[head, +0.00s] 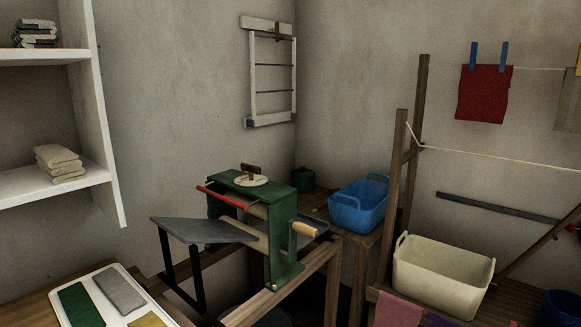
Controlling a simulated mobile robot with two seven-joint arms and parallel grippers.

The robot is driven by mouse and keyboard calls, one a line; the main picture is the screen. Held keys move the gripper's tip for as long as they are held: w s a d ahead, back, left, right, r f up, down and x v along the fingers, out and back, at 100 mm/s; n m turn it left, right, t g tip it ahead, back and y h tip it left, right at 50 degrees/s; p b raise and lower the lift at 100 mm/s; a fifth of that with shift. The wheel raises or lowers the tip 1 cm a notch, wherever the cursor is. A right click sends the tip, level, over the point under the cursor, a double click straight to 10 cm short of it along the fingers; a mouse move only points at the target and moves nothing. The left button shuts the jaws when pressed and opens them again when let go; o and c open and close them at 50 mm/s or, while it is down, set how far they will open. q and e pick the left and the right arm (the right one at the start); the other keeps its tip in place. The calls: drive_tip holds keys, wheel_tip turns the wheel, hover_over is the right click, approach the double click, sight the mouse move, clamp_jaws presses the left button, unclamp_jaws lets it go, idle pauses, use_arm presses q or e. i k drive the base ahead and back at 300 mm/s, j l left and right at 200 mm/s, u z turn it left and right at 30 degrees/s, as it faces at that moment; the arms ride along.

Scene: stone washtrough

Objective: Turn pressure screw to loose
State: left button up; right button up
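A green mangle (285,243) stands on a wooden frame in the middle of the head view. The pressure screw (250,170), a small dark brown handle, sits on top of it over a pale round dial (251,181). The dial's markings are too small to read. A red bar (222,197) runs along the mangle's front, and a crank with a wooden grip (305,229) sticks out on its right side. A grey feed board (205,230) extends to the left. Neither of my grippers is in view.
A tray with folded cloths (120,299) lies at the lower left, below a white shelf (60,185). A blue basket (357,207) stands on a bench right of the mangle. A cream tub (440,275) and wooden drying posts (397,190) are further right. The space above the mangle is clear.

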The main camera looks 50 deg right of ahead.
sight(252, 169)
drive_tip(key=j+z, duration=0.15)
drive_tip(key=z, duration=0.3)
drive_tip(key=j+z, duration=0.1)
drive_tip(key=z, duration=0.35)
drive_tip(key=k+j+z, duration=0.1)
drive_tip(key=z, duration=0.35)
